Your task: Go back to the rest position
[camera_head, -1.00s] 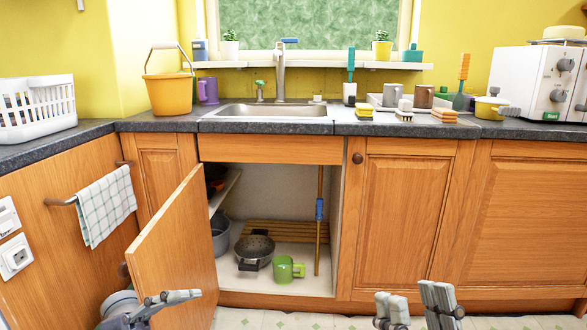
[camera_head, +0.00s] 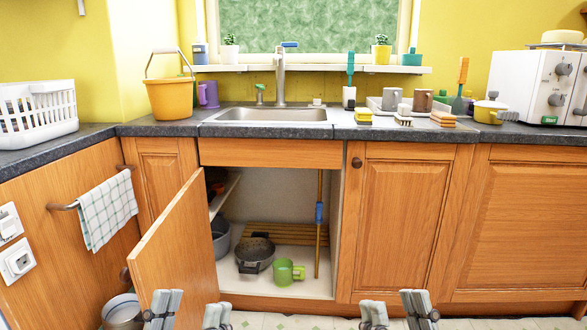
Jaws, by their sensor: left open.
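My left gripper (camera_head: 190,313) is at the bottom of the head view, in front of the open cabinet door (camera_head: 172,258). Its two grey fingers point up and stand apart, with nothing between them. My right gripper (camera_head: 397,311) is at the bottom right of centre, in front of the closed cabinet door. Its fingers also point up, apart and empty. Neither gripper touches anything that I can see. The lower parts of both grippers are cut off by the frame edge.
The open sink cabinet holds a dark colander (camera_head: 254,254), a green mug (camera_head: 287,271) and a wooden-handled tool (camera_head: 319,225). A metal container (camera_head: 122,312) stands at lower left. A checked towel (camera_head: 106,208) hangs left. The counter (camera_head: 265,131) carries several kitchen things.

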